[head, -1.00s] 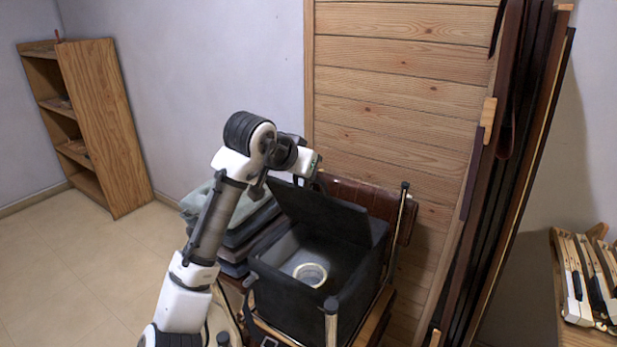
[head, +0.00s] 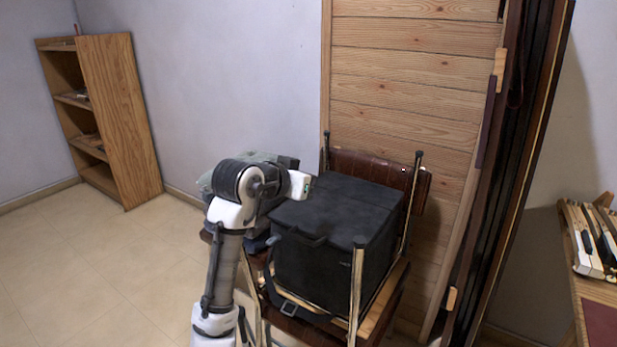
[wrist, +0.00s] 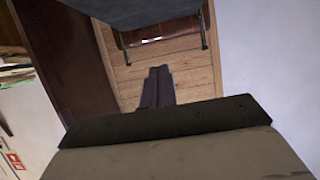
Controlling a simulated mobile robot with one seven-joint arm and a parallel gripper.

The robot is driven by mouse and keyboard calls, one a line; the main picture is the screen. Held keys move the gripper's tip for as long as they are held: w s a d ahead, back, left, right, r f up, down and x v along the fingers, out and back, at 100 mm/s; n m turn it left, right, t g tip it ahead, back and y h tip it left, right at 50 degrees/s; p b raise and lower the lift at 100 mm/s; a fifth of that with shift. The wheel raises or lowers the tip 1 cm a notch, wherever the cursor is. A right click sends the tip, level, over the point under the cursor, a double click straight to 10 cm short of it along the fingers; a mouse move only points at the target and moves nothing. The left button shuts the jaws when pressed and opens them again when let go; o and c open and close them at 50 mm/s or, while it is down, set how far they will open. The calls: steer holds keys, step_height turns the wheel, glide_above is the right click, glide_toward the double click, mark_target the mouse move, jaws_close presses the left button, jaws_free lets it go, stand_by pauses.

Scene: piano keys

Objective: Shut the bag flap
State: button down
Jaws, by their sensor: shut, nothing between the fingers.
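The black box-shaped bag (head: 318,270) stands on a chair in the head view. Its flap (head: 345,208) lies down flat over the top, and the inside of the bag is hidden. In the wrist view a dark side of the bag (wrist: 140,12) shows at the top edge. My gripper (wrist: 158,72) shows in the wrist view with its two dark fingers together and nothing between them. In the head view my arm's end is at the bag's left, by the flap's far left corner; the fingers cannot be made out there.
The chair has a brown backrest (head: 350,163) and upright metal posts around the bag. Folded cloths (head: 250,172) are stacked left of the bag, behind my arm. A wooden panel (head: 410,85) stands behind. A wooden shelf (head: 115,115) is far left; the floor there is clear.

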steer(key=s+a+f+t+h+b, duration=0.1)
steer(key=f+t+b, duration=0.1)
steer(key=f+b, duration=0.4)
steer(key=s+a+f+t+h+b, duration=0.1)
steer(key=s+f+t+b, duration=0.1)
steer(key=f+b, duration=0.5)
steer(key=shift+s+a+f+h, duration=0.25)
steer(key=shift+s+a+h, duration=0.05)
steer(key=shift+h, duration=0.1)
steer(key=shift+f, duration=0.15)
